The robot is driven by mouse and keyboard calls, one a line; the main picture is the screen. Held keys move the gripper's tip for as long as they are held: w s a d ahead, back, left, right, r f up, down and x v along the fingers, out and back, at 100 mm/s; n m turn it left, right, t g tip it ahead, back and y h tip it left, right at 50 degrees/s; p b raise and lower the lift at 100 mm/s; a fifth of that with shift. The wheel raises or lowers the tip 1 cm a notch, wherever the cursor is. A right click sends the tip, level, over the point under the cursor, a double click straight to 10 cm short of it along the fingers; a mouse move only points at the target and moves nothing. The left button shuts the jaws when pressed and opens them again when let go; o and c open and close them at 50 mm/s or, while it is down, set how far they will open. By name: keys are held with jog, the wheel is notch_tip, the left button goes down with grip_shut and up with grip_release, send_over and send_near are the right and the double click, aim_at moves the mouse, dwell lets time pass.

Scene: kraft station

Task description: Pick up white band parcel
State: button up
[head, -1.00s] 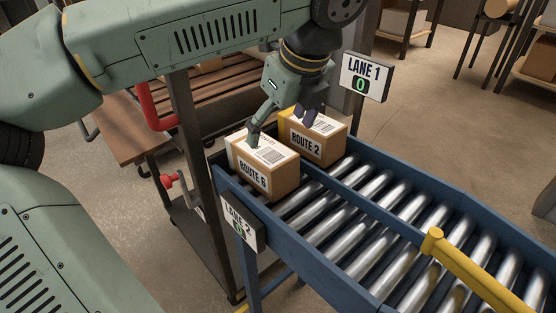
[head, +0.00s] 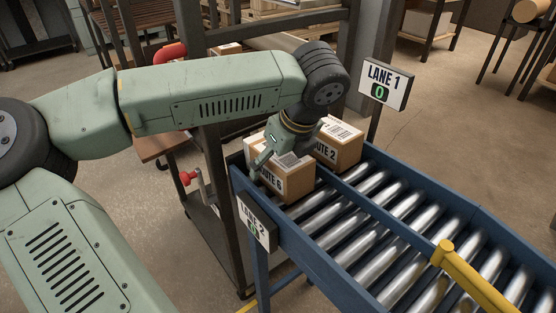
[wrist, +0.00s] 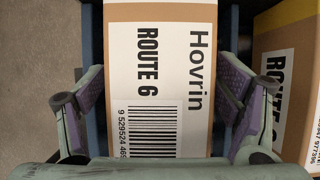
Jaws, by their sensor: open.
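The white band parcel is a brown box marked ROUTE 6 (head: 289,181), with a white label on top and a pale strip at the far edge in the wrist view (wrist: 122,60). It sits at the near-left end of the roller conveyor. My gripper (head: 279,160) is open and low over this parcel, pointing down. In the wrist view its two fingers stand on either side of the box, with narrow gaps. The head view partly hides the far finger. I cannot tell whether either finger touches the box.
The blue conveyor (head: 310,248) has empty rollers to the right.

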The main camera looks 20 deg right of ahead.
jog(key=shift+c, duration=0.3)
jog(key=c, duration=1.5)
